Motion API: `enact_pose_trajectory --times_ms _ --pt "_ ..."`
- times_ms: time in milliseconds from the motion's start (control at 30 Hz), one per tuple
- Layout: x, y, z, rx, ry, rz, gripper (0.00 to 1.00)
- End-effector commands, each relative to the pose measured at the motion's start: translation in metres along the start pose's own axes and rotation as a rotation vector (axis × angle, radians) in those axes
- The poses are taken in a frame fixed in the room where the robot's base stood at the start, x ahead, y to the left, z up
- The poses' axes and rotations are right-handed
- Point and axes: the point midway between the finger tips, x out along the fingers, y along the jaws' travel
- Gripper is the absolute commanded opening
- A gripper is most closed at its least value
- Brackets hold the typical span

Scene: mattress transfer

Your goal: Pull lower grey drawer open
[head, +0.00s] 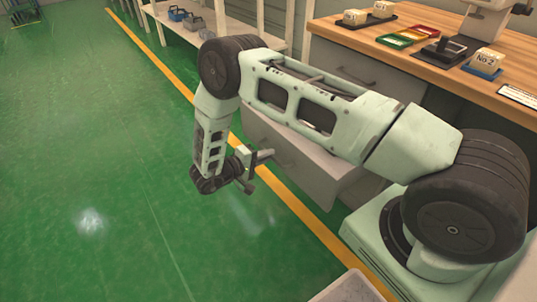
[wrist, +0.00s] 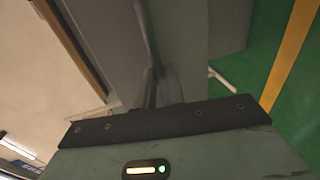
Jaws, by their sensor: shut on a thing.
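The lower grey drawer (head: 287,160) is below the worktop, and its front stands out past the upper drawer, so it is at least partly open. The handle is mostly hidden in the head view. In the wrist view my gripper's dark fingers (wrist: 156,85) reach to the grey drawer front, and a pale bar end, likely the handle (wrist: 222,80), shows to their right.
The upper grey drawer (head: 345,72) looks shut under the wooden worktop (head: 440,62), which holds trays and small boxes. The green floor (head: 100,150) to the left is clear, with a yellow line (head: 165,65) along the bench.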

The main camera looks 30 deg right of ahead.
Motion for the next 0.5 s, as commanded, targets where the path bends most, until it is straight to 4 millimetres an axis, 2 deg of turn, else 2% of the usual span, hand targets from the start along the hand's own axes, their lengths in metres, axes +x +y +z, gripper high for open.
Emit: enact_pose_trajectory --times_ms 167,200,267,300,500 --pt "0.0000 -0.0005 -0.0004 0.001 0.001 -0.002 0.00" --pt "0.0000 -0.0005 -0.0005 0.001 0.001 -0.002 0.13" --pt "0.0001 -0.0005 -0.0005 0.001 0.001 -0.002 0.30" --pt "0.0001 -0.0004 -0.0005 0.001 0.001 -0.002 0.33" --pt "0.0002 -0.0002 -0.0004 0.001 0.001 -0.001 0.33"
